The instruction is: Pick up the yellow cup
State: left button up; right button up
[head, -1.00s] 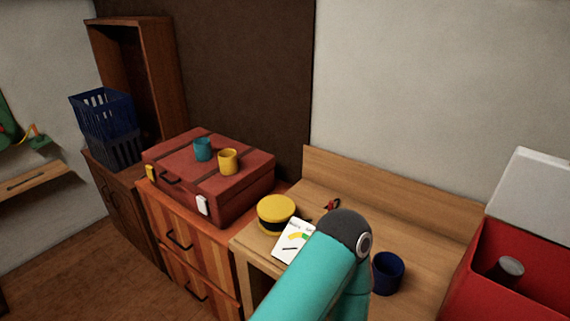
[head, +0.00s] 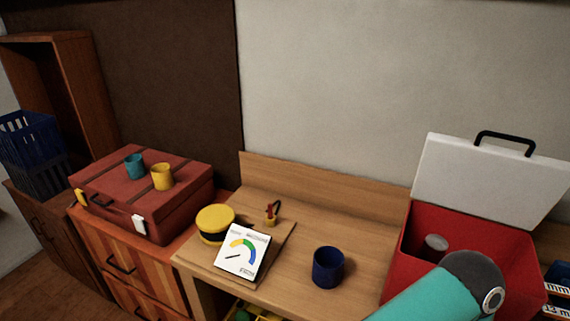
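The yellow cup (head: 162,177) stands upright on top of a closed red suitcase (head: 190,192), at the left of the head view. A teal cup (head: 134,166) stands just to its left on the same suitcase. A teal and dark grey arm link of mine shows at the lower right, far from the yellow cup. Neither of my grippers is in view.
The suitcase lies on a striped wooden drawer unit (head: 150,275). On the wooden desk (head: 300,215) are a yellow and black round container (head: 216,223), a white gauge card (head: 242,252) and a dark blue cup (head: 328,267). An open red cooler (head: 470,238) stands right. Blue baskets (head: 32,150) stand far left.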

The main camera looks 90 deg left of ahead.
aim_at(163, 177)
jog(key=u, duration=0.15)
jog(key=k, duration=2.6)
jog(key=z, duration=0.25)
jog(key=i, duration=0.15)
jog(key=u, duration=3)
jog(key=i, duration=1)
jog(key=z, duration=0.4)
